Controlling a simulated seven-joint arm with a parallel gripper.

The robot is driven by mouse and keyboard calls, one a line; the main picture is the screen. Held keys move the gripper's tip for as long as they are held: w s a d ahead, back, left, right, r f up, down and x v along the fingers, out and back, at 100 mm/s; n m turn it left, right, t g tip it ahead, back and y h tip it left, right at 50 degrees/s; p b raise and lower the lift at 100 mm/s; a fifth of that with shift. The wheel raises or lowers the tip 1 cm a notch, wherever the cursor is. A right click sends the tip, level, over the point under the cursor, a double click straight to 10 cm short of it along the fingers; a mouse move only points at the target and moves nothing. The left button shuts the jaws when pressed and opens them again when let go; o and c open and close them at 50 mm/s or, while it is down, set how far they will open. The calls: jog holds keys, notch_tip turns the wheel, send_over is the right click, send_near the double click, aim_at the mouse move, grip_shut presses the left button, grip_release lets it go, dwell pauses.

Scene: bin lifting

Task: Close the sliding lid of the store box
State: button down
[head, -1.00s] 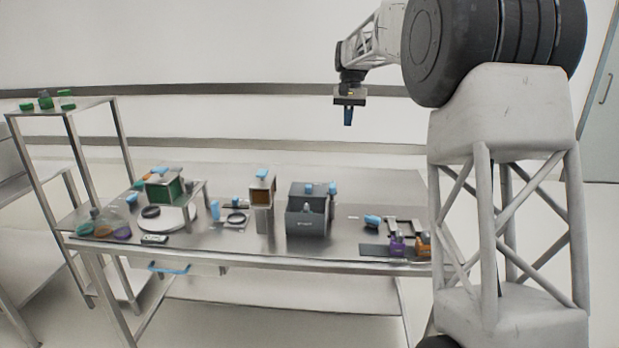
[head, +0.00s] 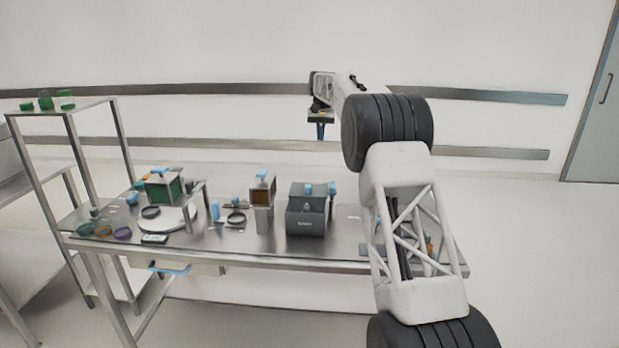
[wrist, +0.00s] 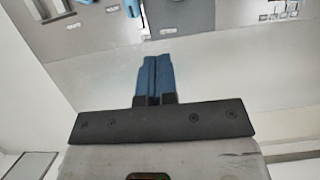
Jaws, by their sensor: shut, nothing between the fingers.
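A dark grey box (head: 306,222) stands on the table right of centre, with blue knobs on top and a label on its front too small to read. It seems to be the store box; I cannot tell how far its lid is slid. A grey labelled body, likely the same box, shows at the top edge of the wrist view (wrist: 185,18). My gripper (head: 320,136) is shut and empty, above the far side of the table and well clear of the box. Its blue fingers (wrist: 154,62) are together and point towards the table in the wrist view.
A brown-windowed box (head: 262,187) on a metal pedestal stands left of the grey box. A green box (head: 163,189) on a stand, a round white plate (head: 172,220) and several small discs lie further left. My arm hides the table's right part. A shelf (head: 62,110) stands left.

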aim_at(309, 186)
jog(key=w+a+f, duration=0.3)
jog(key=w+f, duration=0.1)
jog(key=f, duration=0.1)
jog(key=shift+a+f+g, duration=0.3)
jog(key=shift+a+f, duration=0.1)
jog(key=shift+f, duration=0.1)
jog(key=x, duration=0.9)
jog(key=shift+d+f, duration=0.15)
jog(key=shift+f, duration=0.05)
jog(key=shift+s+f, duration=0.15)
jog(key=shift+s, duration=1.95)
jog(key=shift+s, duration=0.1)
